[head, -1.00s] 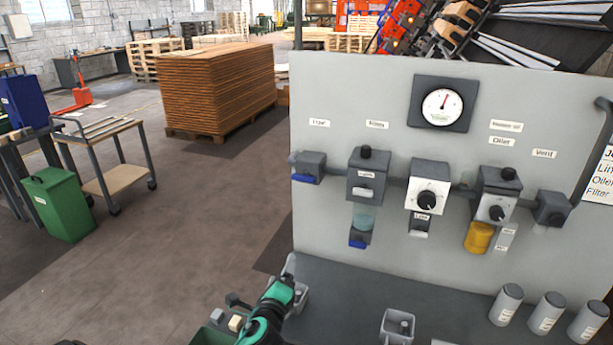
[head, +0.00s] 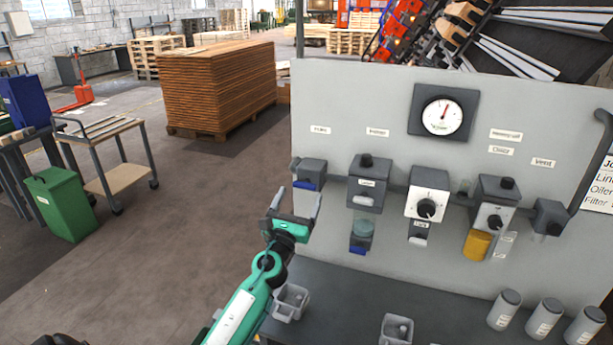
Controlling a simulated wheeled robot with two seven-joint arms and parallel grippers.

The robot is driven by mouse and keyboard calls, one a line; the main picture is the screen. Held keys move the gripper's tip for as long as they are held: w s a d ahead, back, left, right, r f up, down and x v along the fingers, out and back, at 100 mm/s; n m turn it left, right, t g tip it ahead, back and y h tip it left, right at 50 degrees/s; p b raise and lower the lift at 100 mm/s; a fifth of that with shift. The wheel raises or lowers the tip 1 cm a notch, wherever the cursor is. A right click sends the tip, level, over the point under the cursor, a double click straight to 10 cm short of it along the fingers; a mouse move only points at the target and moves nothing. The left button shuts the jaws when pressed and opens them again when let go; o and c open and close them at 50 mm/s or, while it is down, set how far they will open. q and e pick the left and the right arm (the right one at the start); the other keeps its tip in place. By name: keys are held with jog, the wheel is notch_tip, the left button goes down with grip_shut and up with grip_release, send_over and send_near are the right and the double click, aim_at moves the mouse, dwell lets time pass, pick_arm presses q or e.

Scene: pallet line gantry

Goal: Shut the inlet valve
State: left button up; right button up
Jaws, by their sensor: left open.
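The inlet valve (head: 311,171) is the leftmost grey block on the panel, with a blue lever (head: 305,185) low on its front. The lever appears to lie sideways, along the pipe line. My left gripper (head: 295,203) is just below and slightly left of the lever, pointing up with its two fingers spread. Nothing is between the fingers, and I see no clear contact with the lever. My right gripper is not in view.
The grey panel (head: 340,100) also carries a filter (head: 367,184), a regulator knob (head: 426,208), an oiler (head: 496,205), a vent block (head: 551,217) and a gauge (head: 442,116). Grey bins and canisters (head: 505,309) stand on the bench. The floor left of the panel is open.

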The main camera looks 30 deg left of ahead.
pick_arm(q)
jog(key=p+x, duration=0.1)
jog(key=x, duration=0.5)
jog(key=shift+w, duration=0.35)
jog(key=shift+a+r, duration=0.15)
jog(key=c, duration=1)
